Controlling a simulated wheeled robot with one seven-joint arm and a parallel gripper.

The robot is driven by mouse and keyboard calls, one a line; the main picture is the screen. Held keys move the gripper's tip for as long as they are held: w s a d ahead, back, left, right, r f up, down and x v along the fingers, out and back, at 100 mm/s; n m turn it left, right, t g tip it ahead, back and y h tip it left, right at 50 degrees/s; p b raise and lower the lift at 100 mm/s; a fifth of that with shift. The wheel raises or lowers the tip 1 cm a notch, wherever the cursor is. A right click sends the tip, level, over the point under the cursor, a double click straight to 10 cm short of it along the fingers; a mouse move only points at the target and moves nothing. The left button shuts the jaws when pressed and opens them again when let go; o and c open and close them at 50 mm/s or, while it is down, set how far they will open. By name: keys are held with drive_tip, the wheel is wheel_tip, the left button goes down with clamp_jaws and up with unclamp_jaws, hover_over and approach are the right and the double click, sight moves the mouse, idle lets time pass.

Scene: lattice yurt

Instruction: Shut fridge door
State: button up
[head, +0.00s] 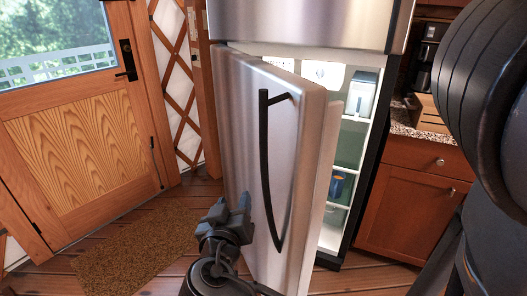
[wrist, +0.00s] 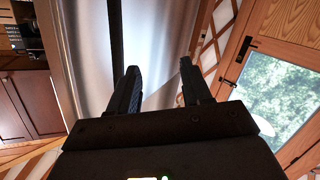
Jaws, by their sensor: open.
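The fridge door (head: 235,140) is brushed steel and stands ajar, with a gap on its right side showing the lit shelves (head: 350,145) inside. A long black vertical handle (head: 267,180) runs down the door. My gripper (head: 240,207) is in front of the lower part of the door, left of the handle. In the wrist view its two fingers (wrist: 160,85) are spread with nothing between them, facing the steel surface (wrist: 150,40). I cannot tell whether the fingertips touch the door.
A wooden door (head: 85,150) with a window is at the left, with a brown mat (head: 130,255) on the plank floor before it. A wooden cabinet (head: 410,195) with a granite counter stands right of the fridge. A steel upper fridge section (head: 305,25) is above the open door.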

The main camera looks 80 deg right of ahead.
sight(261, 154)
wheel_tip(261, 154, up, 9)
drive_tip(key=s+d+m+g, duration=0.2)
drive_tip(key=m+g, duration=0.6)
drive_tip(key=m, duration=0.1)
drive_tip(key=shift+h, duration=0.4)
drive_tip(key=p+x, duration=0.1)
drive_tip(key=x, duration=0.2)
drive_tip(key=p+x, duration=0.2)
drive_tip(key=x, duration=0.2)
drive_tip(key=shift+s+d, duration=0.15)
drive_tip(key=shift+s, duration=0.15)
clamp_jaws()
